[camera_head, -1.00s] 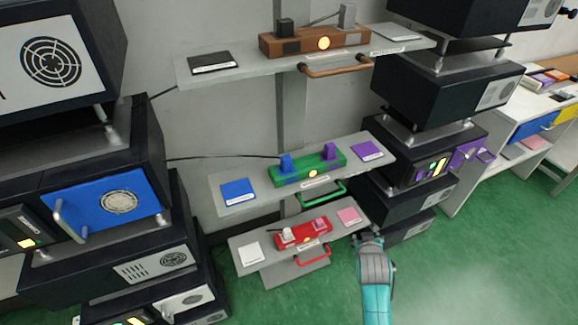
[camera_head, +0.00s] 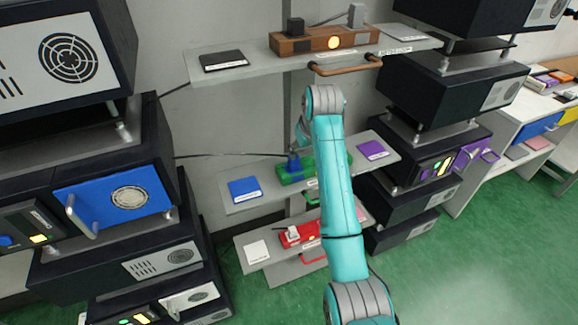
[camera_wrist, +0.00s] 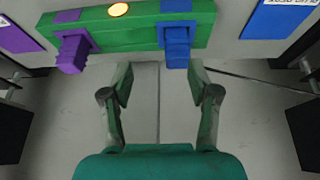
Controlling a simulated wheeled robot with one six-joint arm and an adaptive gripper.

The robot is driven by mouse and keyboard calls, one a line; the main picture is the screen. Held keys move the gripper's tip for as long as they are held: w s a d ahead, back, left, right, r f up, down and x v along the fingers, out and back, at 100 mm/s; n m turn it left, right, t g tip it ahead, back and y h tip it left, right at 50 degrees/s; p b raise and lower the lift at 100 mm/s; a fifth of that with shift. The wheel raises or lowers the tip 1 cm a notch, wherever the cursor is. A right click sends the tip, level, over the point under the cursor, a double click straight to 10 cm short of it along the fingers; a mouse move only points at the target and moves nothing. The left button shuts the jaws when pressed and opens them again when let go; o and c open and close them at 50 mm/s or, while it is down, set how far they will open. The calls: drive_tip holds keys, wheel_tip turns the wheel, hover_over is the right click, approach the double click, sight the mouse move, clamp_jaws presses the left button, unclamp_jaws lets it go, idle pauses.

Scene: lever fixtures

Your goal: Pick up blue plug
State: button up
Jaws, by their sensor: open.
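The blue plug (camera_head: 293,161) stands in the green block (camera_head: 290,178) on the middle shelf. In the wrist view the blue plug (camera_wrist: 177,46) sticks out from the green block (camera_wrist: 135,35), just ahead of the fingertips and nearer the right-hand finger. My gripper (camera_wrist: 160,70) is open and empty, its two fingers spread below the block in the picture. In the head view my gripper (camera_head: 303,138) is close by the blue plug, mostly hidden by my wrist. A purple plug (camera_wrist: 75,50) sits at the block's left in the wrist view.
The middle shelf also bears a blue card (camera_head: 244,189) and a purple card (camera_head: 372,149). An upper shelf (camera_head: 265,68) carries a brown block (camera_head: 300,45). A lower shelf holds a red block (camera_head: 290,239). Black equipment stacks stand on both sides.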

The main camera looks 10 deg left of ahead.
sight(293, 164)
drive_tip(key=shift+s+a+r, duration=0.35)
drive_tip(key=shift+a+r, duration=0.1)
drive_tip(key=shift+a, duration=0.3)
drive_tip(key=shift+s+a+g, duration=0.1)
drive_tip(key=shift+a+g, duration=0.15)
drive_tip(key=shift+g, duration=0.05)
drive_tip(key=shift+x, duration=1.25)
drive_tip(key=x, duration=0.5)
drive_tip(key=shift+r, duration=0.1)
clamp_jaws()
